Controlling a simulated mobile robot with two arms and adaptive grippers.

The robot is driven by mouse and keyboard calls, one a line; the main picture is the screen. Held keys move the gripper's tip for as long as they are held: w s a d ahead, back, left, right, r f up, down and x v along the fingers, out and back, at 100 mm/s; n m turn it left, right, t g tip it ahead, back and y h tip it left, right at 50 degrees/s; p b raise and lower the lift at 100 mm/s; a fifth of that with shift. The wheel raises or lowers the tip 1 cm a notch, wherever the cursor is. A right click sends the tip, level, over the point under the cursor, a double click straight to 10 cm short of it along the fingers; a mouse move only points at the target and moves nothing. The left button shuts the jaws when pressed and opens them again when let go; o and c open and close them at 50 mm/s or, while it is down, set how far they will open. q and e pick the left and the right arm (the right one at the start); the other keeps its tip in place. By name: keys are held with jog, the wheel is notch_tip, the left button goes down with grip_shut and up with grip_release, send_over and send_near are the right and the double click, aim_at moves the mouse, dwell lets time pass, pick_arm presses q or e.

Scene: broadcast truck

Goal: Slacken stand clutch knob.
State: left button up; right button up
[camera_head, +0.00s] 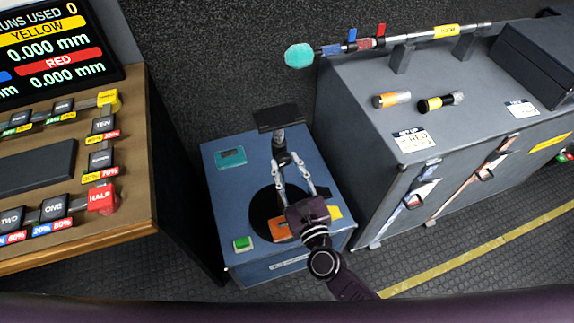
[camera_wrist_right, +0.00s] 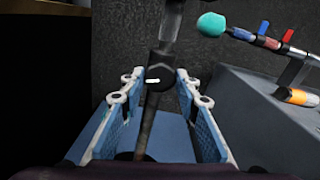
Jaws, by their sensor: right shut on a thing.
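The stand has a dark flat top plate (camera_head: 278,117), a short post and a black round base (camera_head: 262,205) on a blue cabinet (camera_head: 225,200). My right gripper (camera_head: 281,163) reaches from the lower right to the stand's post. In the right wrist view the post (camera_wrist_right: 148,130) rises, slightly tilted in the picture, between the blue-padded fingers (camera_wrist_right: 160,85). The black clutch knob (camera_wrist_right: 161,72), with a short white mark, sits on the post between the fingertips, and the gripper is shut on it. The knob is hard to make out in the head view. My left gripper is not in view.
The blue cabinet also carries a teal box (camera_head: 231,157), a green button (camera_head: 243,243) and an orange item (camera_head: 279,230). A grey cabinet (camera_head: 370,150) on the right bears a teal-tipped rod (camera_head: 299,56) and two cylinders. A wooden console (camera_head: 135,215) stands left.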

jog(key=n, duration=0.3)
jog(key=shift+n+p, duration=0.3)
jog(key=shift+n, duration=0.1)
jog(key=n, duration=0.3)
jog(key=shift+n+p, duration=0.3)
jog(key=shift+p, duration=0.1)
jog(key=n+p, duration=0.1)
jog(key=n, duration=0.2)
jog(key=shift+n, duration=0.3)
jog(key=n+p, duration=0.1)
jog(key=n, duration=0.2)
jog(key=shift+n, duration=0.3)
jog(key=n+p, duration=0.2)
jog(key=n, duration=0.4)
jog(key=shift+r, duration=0.1)
jog(key=n+p, duration=0.1)
jog(key=n, duration=0.2)
jog(key=shift+n, duration=1.7)
